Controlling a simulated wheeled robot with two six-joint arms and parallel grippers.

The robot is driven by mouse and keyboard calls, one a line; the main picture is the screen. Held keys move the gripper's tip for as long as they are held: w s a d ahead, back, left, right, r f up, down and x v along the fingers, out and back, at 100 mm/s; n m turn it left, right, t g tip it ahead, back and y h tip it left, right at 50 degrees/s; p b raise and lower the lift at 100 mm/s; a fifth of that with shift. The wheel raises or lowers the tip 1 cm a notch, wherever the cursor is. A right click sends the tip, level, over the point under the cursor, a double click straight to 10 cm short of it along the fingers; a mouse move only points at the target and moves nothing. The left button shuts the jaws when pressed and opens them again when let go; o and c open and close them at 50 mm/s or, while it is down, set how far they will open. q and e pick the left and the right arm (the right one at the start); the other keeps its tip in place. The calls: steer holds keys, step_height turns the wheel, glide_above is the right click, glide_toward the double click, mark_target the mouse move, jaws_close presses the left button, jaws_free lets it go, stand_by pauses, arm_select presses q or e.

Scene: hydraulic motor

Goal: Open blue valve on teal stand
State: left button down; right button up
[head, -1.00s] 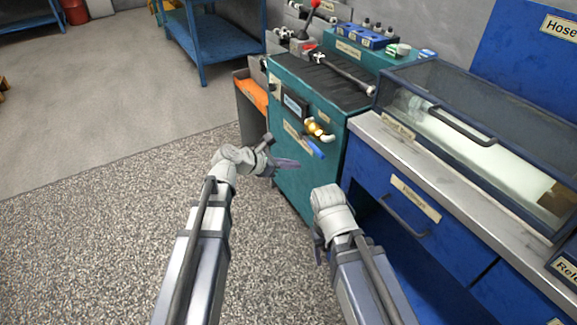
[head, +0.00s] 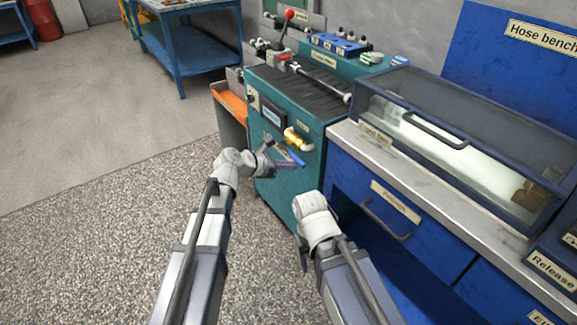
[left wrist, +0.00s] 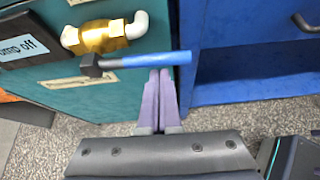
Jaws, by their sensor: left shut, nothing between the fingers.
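The blue valve handle (head: 296,157) sticks out from the front of the teal stand (head: 281,187), just below a brass fitting (head: 297,139) with a white elbow. In the left wrist view the blue handle (left wrist: 152,59) lies level, pointing right from a dark hub. My left gripper (head: 284,165) is shut and empty. In the left wrist view its purple fingertips (left wrist: 160,72) are together right below the handle; I cannot tell whether they touch it. My right arm (head: 318,225) is to the right, in front of the blue bench; its fingers are mostly hidden behind its wrist.
A blue bench with a drawer (head: 380,205) and a glass-sided case (head: 450,140) stands right of the stand. An orange tray (head: 231,104) is left of it. A blue table (head: 190,60) stands further back. The speckled floor on the left is clear.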

arm_select(q)
steer(key=shift+d+r+p, duration=0.1)
steer(key=shift+r+p, duration=0.65)
steer(key=shift+w, duration=0.1)
step_height(320, 180, down, 5)
steer(key=b, duration=0.5)
steer(key=p+v, duration=0.6)
steer(key=v, duration=0.5)
steer(key=shift+r, duration=0.2)
steer(key=shift+w, duration=0.1)
